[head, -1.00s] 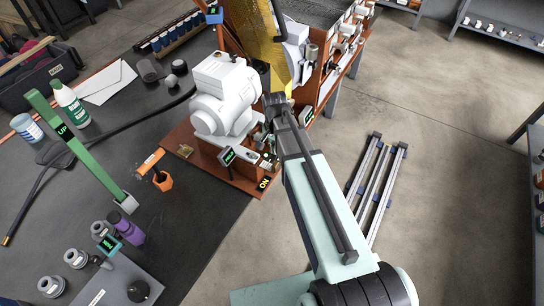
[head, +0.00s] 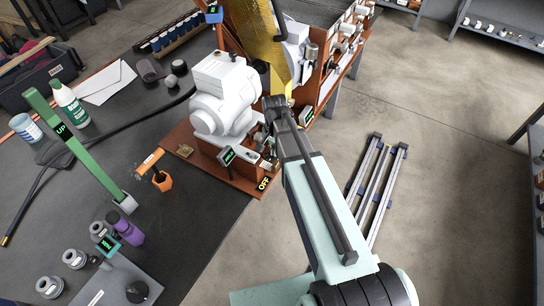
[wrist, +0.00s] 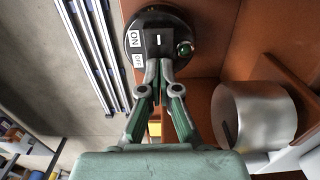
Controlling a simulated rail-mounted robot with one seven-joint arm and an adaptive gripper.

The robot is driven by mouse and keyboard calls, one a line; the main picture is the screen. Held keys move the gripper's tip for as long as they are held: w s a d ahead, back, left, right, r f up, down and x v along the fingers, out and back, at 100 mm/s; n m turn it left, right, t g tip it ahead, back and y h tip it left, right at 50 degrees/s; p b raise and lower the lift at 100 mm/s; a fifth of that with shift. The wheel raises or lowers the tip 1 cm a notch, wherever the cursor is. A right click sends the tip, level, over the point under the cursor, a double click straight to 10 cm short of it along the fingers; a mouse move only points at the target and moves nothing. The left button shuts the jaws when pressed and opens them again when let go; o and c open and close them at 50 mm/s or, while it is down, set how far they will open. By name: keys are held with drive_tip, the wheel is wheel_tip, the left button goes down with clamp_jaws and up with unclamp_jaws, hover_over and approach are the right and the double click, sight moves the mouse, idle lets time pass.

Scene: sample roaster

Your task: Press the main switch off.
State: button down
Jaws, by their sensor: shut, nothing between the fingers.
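The main switch (wrist: 158,40) is a round black unit with a rocker marked by a short white line, at the top of the wrist view. White ON and OFF labels sit on its left side, and a dark green round lamp (wrist: 184,48) sits on its right. My gripper (wrist: 158,66) is shut and empty, its fingertips at the lower edge of the rocker; I cannot tell whether they touch it. My arm hides most of the switch there.
The white-and-red-brown roaster (head: 225,92) stands close beside my arm. A bright metal cylinder (wrist: 252,115) is close to the right of my gripper in the wrist view. Rails (head: 378,185) lie on the floor at the right, with open floor around them.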

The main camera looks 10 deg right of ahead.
drive_tip(key=shift+r+p, duration=2.5)
drive_tip(key=shift+r, duration=1)
